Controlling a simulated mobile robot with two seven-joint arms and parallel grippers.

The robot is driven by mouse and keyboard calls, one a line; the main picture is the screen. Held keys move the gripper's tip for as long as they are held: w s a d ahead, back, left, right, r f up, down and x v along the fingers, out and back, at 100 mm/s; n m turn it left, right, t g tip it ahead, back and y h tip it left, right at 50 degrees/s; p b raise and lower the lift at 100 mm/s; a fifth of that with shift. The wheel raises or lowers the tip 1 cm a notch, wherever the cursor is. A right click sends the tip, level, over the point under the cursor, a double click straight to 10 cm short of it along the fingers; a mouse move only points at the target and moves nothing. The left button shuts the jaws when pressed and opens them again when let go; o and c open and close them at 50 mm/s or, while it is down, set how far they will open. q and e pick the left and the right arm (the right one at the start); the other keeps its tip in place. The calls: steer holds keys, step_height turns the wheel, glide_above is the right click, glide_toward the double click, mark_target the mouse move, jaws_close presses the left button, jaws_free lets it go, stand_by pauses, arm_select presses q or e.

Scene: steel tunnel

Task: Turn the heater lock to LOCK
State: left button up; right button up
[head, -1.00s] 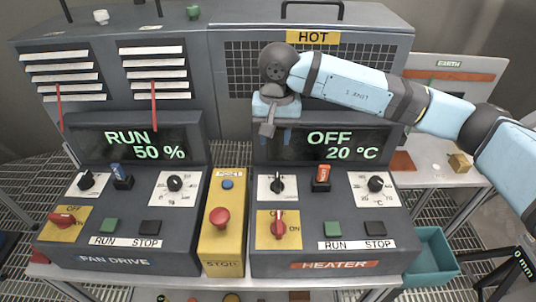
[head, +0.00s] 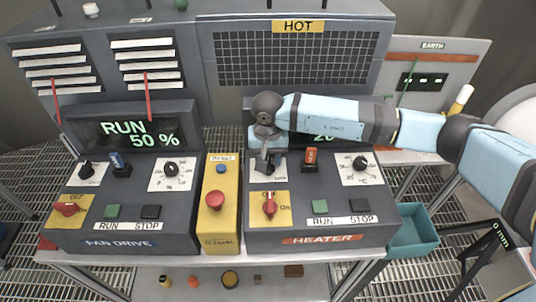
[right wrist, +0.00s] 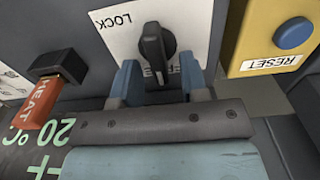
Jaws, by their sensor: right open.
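The heater lock knob (right wrist: 155,48) is black, on a white plate (right wrist: 109,38) marked LOCK, with a second label partly hidden behind the knob. In the right wrist view its handle runs roughly up and down. My right gripper (right wrist: 160,78) is open, with its two blue fingers on either side of the knob's near end. I cannot tell whether they touch it. In the head view the right gripper (head: 266,163) is over the lock plate and hides much of the knob. My left gripper is not in view.
The red HEAT switch (head: 311,155) stands close beside the lock. The temperature dial (head: 361,163), heater rotary switch (head: 269,204) and yellow emergency-stop box (head: 218,225) are nearby. My right arm covers most of the heater display. A teal bin (head: 412,238) is at right.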

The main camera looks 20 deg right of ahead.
steer(key=shift+f, duration=0.15)
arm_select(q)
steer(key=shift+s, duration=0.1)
arm_select(e)
jaws_close()
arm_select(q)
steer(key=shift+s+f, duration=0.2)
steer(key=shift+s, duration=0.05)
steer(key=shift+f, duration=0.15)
